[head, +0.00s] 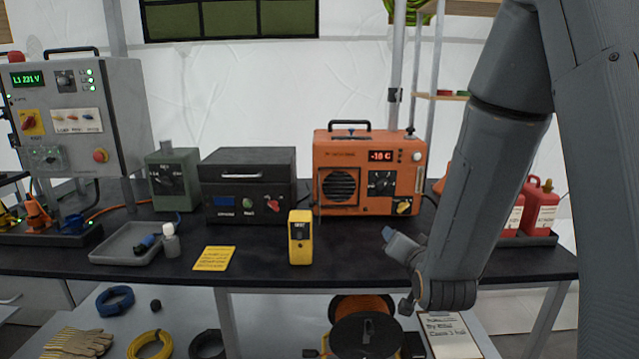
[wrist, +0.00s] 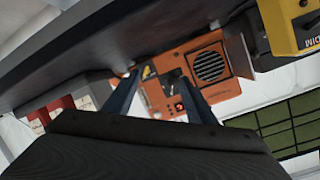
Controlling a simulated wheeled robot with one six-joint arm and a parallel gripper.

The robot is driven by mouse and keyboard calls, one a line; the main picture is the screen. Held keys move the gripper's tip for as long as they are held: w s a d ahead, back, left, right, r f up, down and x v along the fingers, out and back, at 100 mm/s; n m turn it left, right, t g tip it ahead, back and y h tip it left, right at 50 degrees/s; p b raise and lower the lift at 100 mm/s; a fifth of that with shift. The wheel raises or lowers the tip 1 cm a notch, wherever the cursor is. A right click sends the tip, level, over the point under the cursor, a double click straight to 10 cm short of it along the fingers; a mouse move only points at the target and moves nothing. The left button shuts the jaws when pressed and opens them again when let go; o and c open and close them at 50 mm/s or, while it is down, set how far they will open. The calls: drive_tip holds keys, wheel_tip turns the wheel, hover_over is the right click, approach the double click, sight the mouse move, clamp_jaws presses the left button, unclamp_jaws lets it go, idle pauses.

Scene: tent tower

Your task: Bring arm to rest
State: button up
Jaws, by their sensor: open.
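My arm comes down on the right side of the head view. My gripper (head: 402,250) hangs at its lower end, over the front part of the dark bench (head: 345,260), right of the yellow handheld meter (head: 300,238). In the wrist view my gripper (wrist: 158,75) shows two dark fingers spread apart with nothing between them. The orange unit (head: 368,172) stands behind it on the bench and also shows beyond the fingers in the wrist view (wrist: 222,75). The wrist picture is strongly tilted.
Red jugs (head: 540,208) stand in a tray at the right, close behind my arm. A black box (head: 248,185), grey tray (head: 125,243), white bottle (head: 170,241) and control cabinet (head: 75,115) are to the left. Cable reels (head: 366,335) sit below the bench.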

drive_tip(key=s+f+n+g, duration=0.4)
drive_tip(key=s+f+g, duration=0.35)
drive_tip(key=s, duration=0.35)
drive_tip(key=s+r+n+g, duration=0.2)
drive_tip(key=s+g, duration=0.5)
drive_tip(key=s, duration=0.8)
drive_tip(key=shift+s+n, duration=0.3)
drive_tip(key=shift+s, duration=0.05)
drive_tip(key=shift+c, duration=0.5)
